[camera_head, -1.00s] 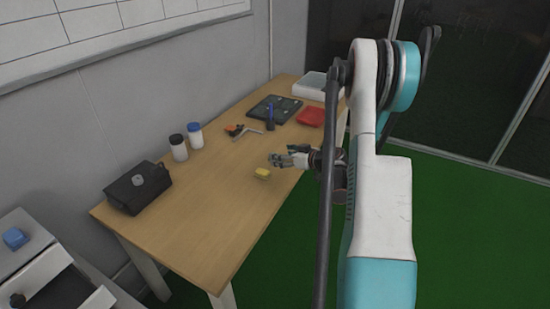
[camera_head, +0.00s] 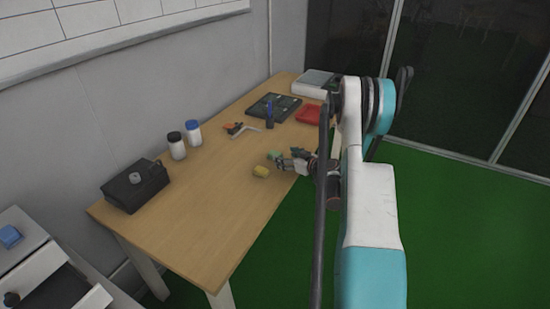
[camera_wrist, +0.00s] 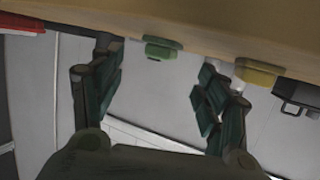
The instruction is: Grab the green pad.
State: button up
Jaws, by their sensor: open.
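The green pad (camera_head: 275,155) lies on the wooden table, just beyond the fingertips of my gripper (camera_head: 283,165) in the head view. In the wrist view the green pad (camera_wrist: 160,50) shows near the table's edge at the top, between the spread fingers of my gripper (camera_wrist: 158,66) and ahead of their tips. My gripper is open and holds nothing. A gap to the pad seems to remain, but its exact size is hard to tell.
A yellow pad (camera_head: 261,171) lies close by on the near side; it also shows in the wrist view (camera_wrist: 258,73). Two bottles, an orange-and-black tool (camera_head: 235,128), a blue item (camera_head: 269,117), a red tray (camera_head: 308,114) and a black box (camera_head: 137,187) stand farther off. The table's front left is clear.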

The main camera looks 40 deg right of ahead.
aim_at(276, 153)
jog(key=b+x, duration=0.2)
jog(key=x, duration=0.3)
jog(key=shift+w+d, duration=0.1)
jog(key=shift+w, duration=0.05)
jog(key=shift+r, duration=0.1)
jog(key=c, duration=1.1)
